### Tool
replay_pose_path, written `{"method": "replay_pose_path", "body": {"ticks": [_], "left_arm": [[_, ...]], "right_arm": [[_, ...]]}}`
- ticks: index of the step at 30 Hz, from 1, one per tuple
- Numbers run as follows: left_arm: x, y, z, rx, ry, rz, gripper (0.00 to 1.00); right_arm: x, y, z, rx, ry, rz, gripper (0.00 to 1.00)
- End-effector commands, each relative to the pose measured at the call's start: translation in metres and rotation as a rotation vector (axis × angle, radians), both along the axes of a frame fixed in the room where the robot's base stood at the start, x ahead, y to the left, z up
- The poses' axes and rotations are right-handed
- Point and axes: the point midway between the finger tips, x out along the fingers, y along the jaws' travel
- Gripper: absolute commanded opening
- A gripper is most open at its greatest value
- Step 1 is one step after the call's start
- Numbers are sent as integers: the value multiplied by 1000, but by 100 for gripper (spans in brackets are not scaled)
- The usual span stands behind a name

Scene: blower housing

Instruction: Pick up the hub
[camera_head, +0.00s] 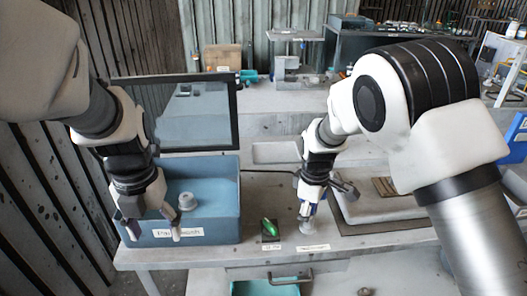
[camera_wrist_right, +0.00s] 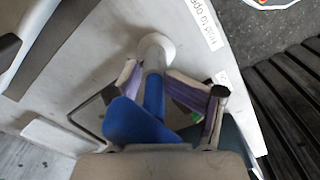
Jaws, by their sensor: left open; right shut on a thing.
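My right gripper (camera_head: 308,212) is shut on a blue-handled tool (camera_wrist_right: 154,97), upright with a pale round end (camera_head: 313,247) low at the table front. In the right wrist view my right gripper (camera_wrist_right: 172,95) has its fingers around the blue shaft. Whether the round end touches the table is unclear.
A green object (camera_head: 269,228) lies on a dark pad between the box and my right gripper. A dark framed panel (camera_head: 190,115) stands behind the box. A grey tray (camera_head: 375,205) is at the right. A label (camera_head: 178,233) marks the box front.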

Motion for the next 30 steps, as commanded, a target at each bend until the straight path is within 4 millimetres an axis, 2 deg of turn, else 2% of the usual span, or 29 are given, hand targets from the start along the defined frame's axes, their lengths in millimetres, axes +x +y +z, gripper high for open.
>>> {"method": "replay_pose_path", "body": {"ticks": [1,2,5,6,8,9,11,13,15,18,27,30], "left_arm": [[0,0,0,3,3,-57,69],[6,-1,5,7,-6,-116,69],[54,-8,40,24,-96,-389,69],[76,-10,49,25,-122,-492,69],[111,-10,58,24,-158,-623,69],[133,-7,61,22,-177,-693,69],[164,0,57,15,-199,-760,69],[192,11,42,-5,-207,-771,69],[202,19,20,-31,-193,-755,69],[200,24,-9,-58,-153,-741,69],[205,17,-68,-63,-142,-739,69],[206,15,-78,-62,-143,-739,69]], "right_arm": [[-3,0,-8,-2,11,1,15],[-3,0,-8,-2,11,2,15],[-4,-1,-7,-2,13,3,15],[-4,-1,-7,-2,13,4,15],[-4,-1,-7,-3,13,4,14],[-4,-1,-7,-3,13,5,14],[-4,-1,-7,-3,13,5,14],[-4,-1,-7,-3,13,6,14],[-3,-1,-6,-4,12,6,14],[-3,-1,-6,-4,11,6,14],[-3,-2,-5,-3,9,6,14],[-2,-2,-5,-3,9,6,14]]}}
